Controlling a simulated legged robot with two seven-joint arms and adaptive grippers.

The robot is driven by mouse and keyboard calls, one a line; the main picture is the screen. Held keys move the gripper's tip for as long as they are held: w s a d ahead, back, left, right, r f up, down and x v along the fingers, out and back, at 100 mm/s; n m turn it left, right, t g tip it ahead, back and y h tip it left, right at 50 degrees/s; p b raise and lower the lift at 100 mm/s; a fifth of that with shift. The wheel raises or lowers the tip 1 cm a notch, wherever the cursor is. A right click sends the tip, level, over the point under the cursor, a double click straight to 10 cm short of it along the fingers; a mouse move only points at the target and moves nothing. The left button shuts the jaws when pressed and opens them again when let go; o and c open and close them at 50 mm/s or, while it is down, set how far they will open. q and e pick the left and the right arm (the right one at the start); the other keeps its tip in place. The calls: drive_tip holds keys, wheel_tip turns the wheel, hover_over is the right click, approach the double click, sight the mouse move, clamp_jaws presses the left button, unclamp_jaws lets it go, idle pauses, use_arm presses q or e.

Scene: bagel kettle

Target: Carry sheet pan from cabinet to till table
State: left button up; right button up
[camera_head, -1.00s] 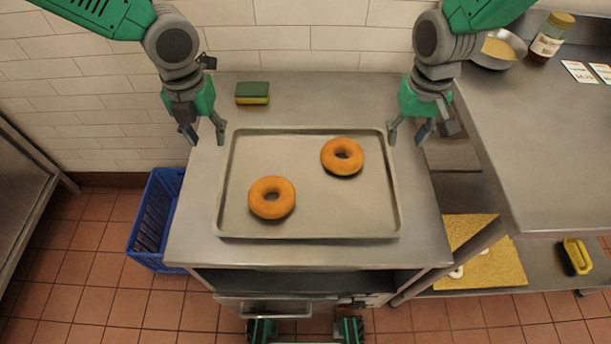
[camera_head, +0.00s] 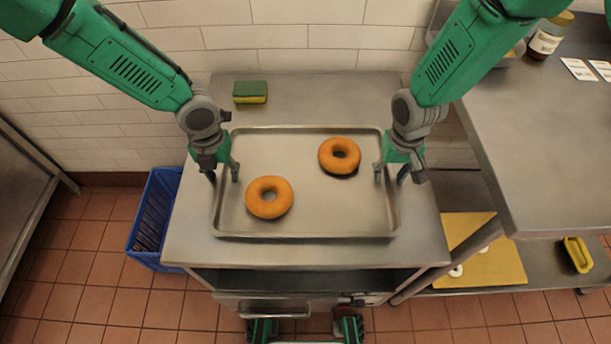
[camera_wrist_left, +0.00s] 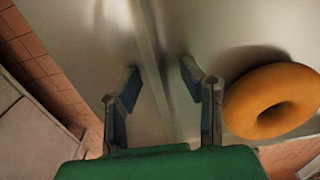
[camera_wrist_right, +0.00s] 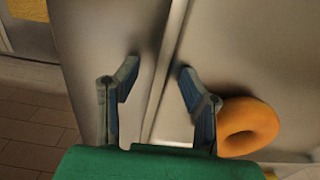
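The sheet pan (camera_head: 315,215) lies flat on the metal cabinet top (camera_head: 195,235). Two bagels lie on it: a front-left bagel (camera_head: 254,197) and a back-right bagel (camera_head: 326,155). My left gripper (camera_head: 223,177) is open at the pan's left rim, its fingers on either side of the rim; the rim (camera_wrist_left: 155,70) runs between the fingertips in the left wrist view. My right gripper (camera_head: 390,176) is open at the right rim, also with the rim (camera_wrist_right: 166,75) between its fingers. I cannot tell whether any finger touches the pan.
A table (camera_head: 540,150) stands on the right, with a jar (camera_head: 546,38) and cards at its back. A green-yellow sponge (camera_head: 250,92) lies behind the pan. A blue crate (camera_head: 150,225) stands on the floor at left. A lower shelf at right holds a yellow board (camera_head: 490,265).

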use_arm(q)
drive_tip(key=shift+d, duration=0.1)
use_arm(e)
drive_tip(key=shift+d, duration=0.15)
use_arm(q)
drive_tip(key=shift+c, duration=0.4)
use_arm(e)
drive_tip(key=shift+c, duration=0.3)
use_arm(q)
drive_tip(key=c, duration=0.7)
use_arm(e)
drive_tip(key=c, duration=0.6)
use_arm(q)
drive_tip(key=shift+a, duration=0.4)
clamp_jaws()
use_arm(e)
drive_tip(key=shift+a, duration=0.2)
clamp_jaws()
use_arm(q)
drive_tip(key=shift+r, duration=0.1)
use_arm(e)
drive_tip(key=shift+d+r, duration=0.1)
drive_tip(key=shift+d, duration=0.05)
